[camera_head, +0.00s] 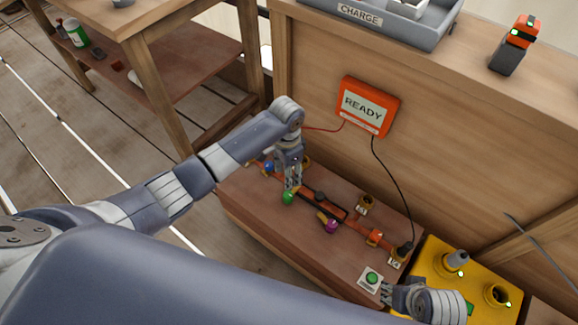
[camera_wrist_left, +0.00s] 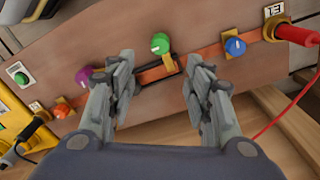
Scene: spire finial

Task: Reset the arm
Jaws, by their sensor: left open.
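My left gripper (camera_head: 291,180) is over the red-brown bench top (camera_head: 250,192), pointing down near the green knob (camera_head: 288,197). In the left wrist view the left gripper (camera_wrist_left: 160,65) is open, with nothing between its fingers. The green knob (camera_wrist_left: 160,43) shows beyond the gap, with a dark slotted strip (camera_wrist_left: 157,73) below it. The blue knob (camera_wrist_left: 235,47) is to the right; the purple knob (camera_wrist_left: 84,74) and orange knob (camera_wrist_left: 62,110) are to the left. My right gripper (camera_head: 387,291) is beside a green button (camera_head: 371,278); its finger opening is unclear.
An orange READY box (camera_head: 366,106) hangs on the wooden panel, with a red and a black cable. A yellow block (camera_head: 432,257) with sockets stands at the right. A grey CHARGE tray (camera_head: 425,32) and a black-orange tool (camera_head: 512,48) sit on the ledge above.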

